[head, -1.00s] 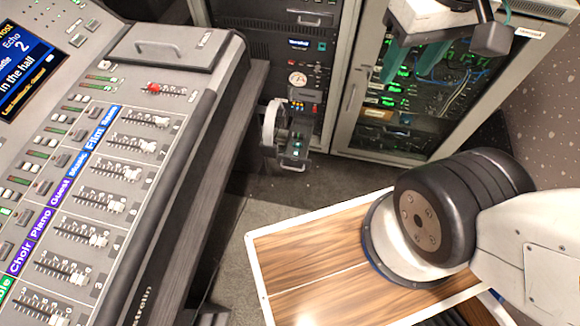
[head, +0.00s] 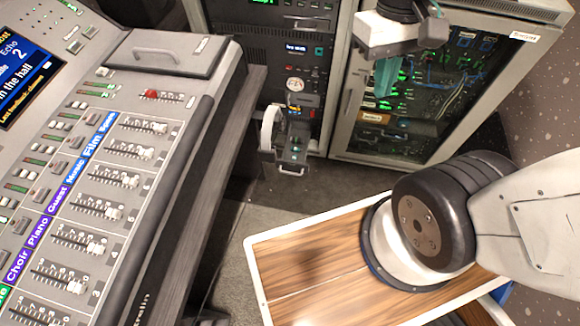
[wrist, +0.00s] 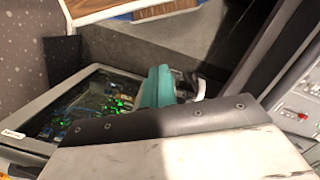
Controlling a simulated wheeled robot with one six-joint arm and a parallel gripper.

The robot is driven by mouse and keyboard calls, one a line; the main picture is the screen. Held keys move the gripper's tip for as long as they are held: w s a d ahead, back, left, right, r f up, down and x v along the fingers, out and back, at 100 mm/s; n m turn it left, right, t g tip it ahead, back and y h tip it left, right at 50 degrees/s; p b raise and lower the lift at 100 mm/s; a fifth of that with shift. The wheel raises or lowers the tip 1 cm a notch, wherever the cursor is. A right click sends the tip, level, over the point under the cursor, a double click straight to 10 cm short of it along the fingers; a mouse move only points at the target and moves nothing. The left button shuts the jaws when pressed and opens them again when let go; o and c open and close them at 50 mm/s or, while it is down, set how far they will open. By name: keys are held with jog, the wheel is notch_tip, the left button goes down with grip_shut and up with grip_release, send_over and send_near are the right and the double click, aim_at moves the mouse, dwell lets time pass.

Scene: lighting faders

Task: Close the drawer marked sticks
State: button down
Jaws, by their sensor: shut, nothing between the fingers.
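My gripper (head: 386,78) has teal fingers, shut and empty. In the head view it hangs at the upper right, in front of the glass-doored rack. In the wrist view the teal fingers (wrist: 157,88) show as one block beyond the dark palm edge. A small dark drawer (head: 293,157) stands pulled out low from the equipment rack, left of and below my gripper in the picture, and apart from it. It has a handle at its front. I cannot read a "sticks" label on it.
A white roll (head: 268,128) is beside the drawer. The mixing desk (head: 165,190) fills the left. The glass-doored rack (head: 420,110) stands behind my gripper. My wood-topped base (head: 310,260) is at lower right. Grey floor lies clear between base and drawer.

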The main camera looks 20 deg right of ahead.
jog(key=w+a+f+n+g, duration=0.1)
jog(key=w+f+g, duration=0.1)
jog(key=w+f, duration=1.05)
jog(key=n+t+y, duration=0.1)
jog(key=n+t, duration=0.8)
jog(key=t, duration=0.2)
send_near(287, 165)
jog(key=f, duration=0.1)
jog(key=w+f, duration=0.1)
jog(key=a+f, duration=0.1)
jog(key=shift+w+f, duration=0.3)
jog(key=shift+f, duration=0.05)
jog(key=shift+w+d+n, duration=0.25)
jog(key=shift+w+n, duration=0.05)
jog(key=shift+w, duration=0.25)
